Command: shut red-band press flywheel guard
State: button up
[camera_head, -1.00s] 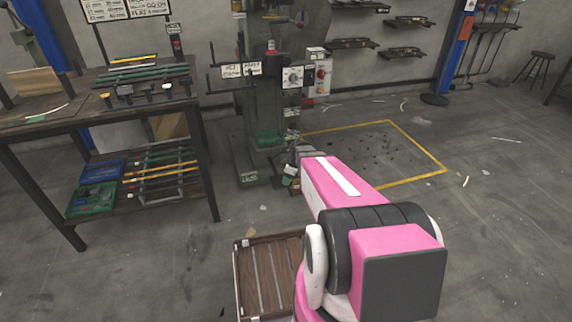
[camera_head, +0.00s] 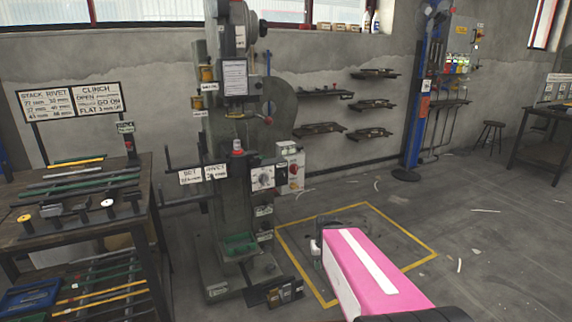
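A grey-green rivet press (camera_head: 228,215) stands upright left of the middle of the head view. A large grey disc-shaped part (camera_head: 281,106), perhaps the flywheel or its guard, shows behind its upper right side. A red knob (camera_head: 237,147) sits on its front. I cannot make out a clear red band, nor whether a guard is open or shut. My pink arm reaches in from the bottom right. My gripper (camera_head: 328,223) seems to be the small dark part at its far end, right of the press and apart from the disc. Its fingers are too unclear to read.
A workbench (camera_head: 20,235) with bars and tools stands on the left, by a sign board (camera_head: 72,103). A blue column (camera_head: 420,110) and wall shelves (camera_head: 372,133) are at the back right. Floor inside the yellow outline (camera_head: 405,268) is largely clear.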

aim_at(276, 89)
jog(key=i+l+z, duration=0.4)
jog(key=i, duration=0.4)
jog(key=i+z, duration=0.35)
jog(key=i, duration=0.5)
jog(key=i+u, duration=0.15)
jog(key=i, duration=0.35)
jog(key=i+l+u, duration=0.2)
jog(key=i, duration=0.35)
jog(key=i+l+u, duration=0.15)
jog(key=i, duration=0.35)
